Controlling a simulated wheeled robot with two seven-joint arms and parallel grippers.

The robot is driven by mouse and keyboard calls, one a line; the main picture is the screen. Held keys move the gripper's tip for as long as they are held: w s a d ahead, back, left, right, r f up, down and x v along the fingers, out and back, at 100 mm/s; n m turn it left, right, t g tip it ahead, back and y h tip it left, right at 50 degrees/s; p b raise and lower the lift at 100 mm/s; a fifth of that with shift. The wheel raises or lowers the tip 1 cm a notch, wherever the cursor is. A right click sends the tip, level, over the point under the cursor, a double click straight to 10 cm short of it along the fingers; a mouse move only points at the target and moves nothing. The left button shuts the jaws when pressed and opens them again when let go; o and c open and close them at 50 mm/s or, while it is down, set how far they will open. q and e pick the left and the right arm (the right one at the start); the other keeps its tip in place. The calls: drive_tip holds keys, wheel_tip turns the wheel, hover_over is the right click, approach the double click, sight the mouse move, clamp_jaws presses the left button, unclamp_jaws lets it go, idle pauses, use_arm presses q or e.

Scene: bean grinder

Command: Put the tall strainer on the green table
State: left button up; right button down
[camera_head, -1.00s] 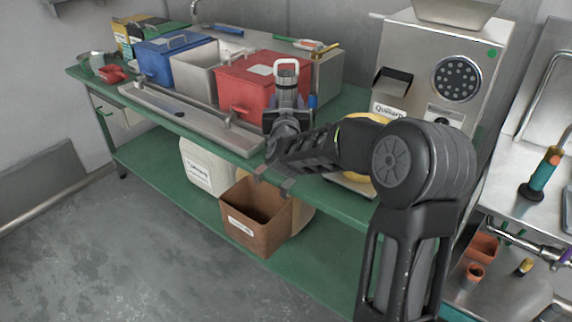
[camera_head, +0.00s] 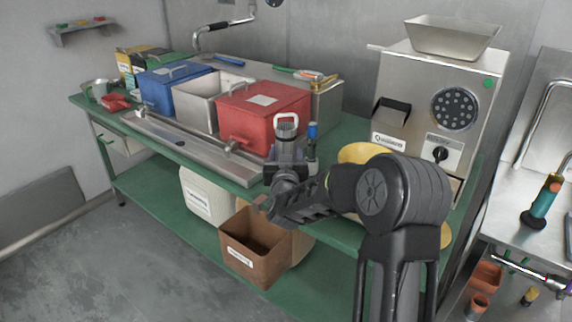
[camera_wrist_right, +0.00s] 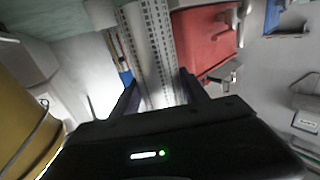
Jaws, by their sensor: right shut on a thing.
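The tall strainer (camera_head: 286,127) is a metal cylinder with a pale rim, upright in front of the right end of the red box. My right gripper (camera_head: 287,155) is shut on it, and the gripper and arm hide its lower part. In the right wrist view the strainer (camera_wrist_right: 151,45) shows as a perforated metal wall between the two fingers (camera_wrist_right: 158,88). The green table (camera_head: 349,130) lies behind and around it. I cannot tell whether the strainer's bottom touches the tabletop. My left gripper is out of view.
The red box (camera_head: 262,115) stands left of the strainer, and a small blue-topped bottle (camera_head: 312,140) is close on its right. A yellow round thing (camera_head: 360,152) and the grinder (camera_head: 425,100) are further right. A metal tray (camera_head: 195,150) runs along the table's front edge.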

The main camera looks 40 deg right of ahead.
drive_tip(key=shift+f, duration=1.85)
drive_tip(key=shift+f, duration=0.1)
drive_tip(key=c, duration=0.6)
unclamp_jaws()
drive_tip(key=shift+s+a, duration=0.1)
drive_tip(key=b+v, duration=0.1)
drive_tip(key=v, duration=1)
drive_tip(key=shift+s+a, duration=0.25)
drive_tip(key=shift+s, duration=0.05)
